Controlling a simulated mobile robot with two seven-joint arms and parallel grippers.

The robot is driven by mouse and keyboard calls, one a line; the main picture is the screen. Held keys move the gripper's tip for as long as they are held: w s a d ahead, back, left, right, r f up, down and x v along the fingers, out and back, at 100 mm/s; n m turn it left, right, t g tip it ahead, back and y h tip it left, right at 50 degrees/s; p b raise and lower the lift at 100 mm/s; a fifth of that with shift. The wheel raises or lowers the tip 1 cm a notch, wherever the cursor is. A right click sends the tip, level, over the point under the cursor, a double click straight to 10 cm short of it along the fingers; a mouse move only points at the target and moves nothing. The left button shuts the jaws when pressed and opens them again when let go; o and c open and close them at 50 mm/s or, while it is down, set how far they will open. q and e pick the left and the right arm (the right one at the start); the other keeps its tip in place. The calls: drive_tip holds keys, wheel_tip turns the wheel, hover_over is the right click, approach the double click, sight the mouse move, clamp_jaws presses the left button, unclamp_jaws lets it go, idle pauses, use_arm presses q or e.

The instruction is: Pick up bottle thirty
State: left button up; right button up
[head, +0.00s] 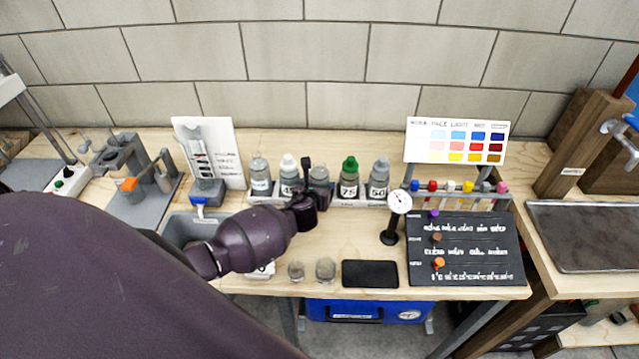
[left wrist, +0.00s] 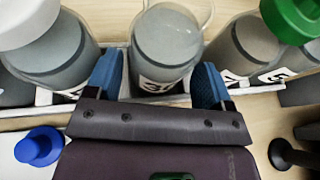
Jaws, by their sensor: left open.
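Bottle thirty is a grey bottle (head: 320,176) with a grey cap in the middle of the row in the head view, partly hidden by my gripper. In the left wrist view the bottle (left wrist: 167,45) stands upright between the two blue finger pads, its label partly hidden and seeming to read 30. My left gripper (head: 309,187) is open around the bottle's near side, with one pad on each side in the left wrist view (left wrist: 157,82). I cannot tell whether the pads touch it. My right gripper is not in view.
A white-capped bottle (head: 288,168) stands close on the left and a green-capped bottle (head: 349,175) close on the right. All stand in a pale rack (head: 335,203). Right of it are a dial gauge (head: 399,202) and a black board (head: 465,250). Two small glass cups (head: 325,270) stand in front.

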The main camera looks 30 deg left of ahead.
use_arm(q)
drive_tip(key=shift+w+a+f, duration=0.2)
drive_tip(key=shift+w+f, duration=0.05)
drive_tip(key=shift+w, duration=0.2)
drive_tip(key=shift+r, duration=0.1)
drive_tip(key=c, duration=0.9)
drive_tip(key=shift+c, duration=0.2)
wheel_tip(320, 180, up, 20)
drive_tip(key=p, duration=0.2)
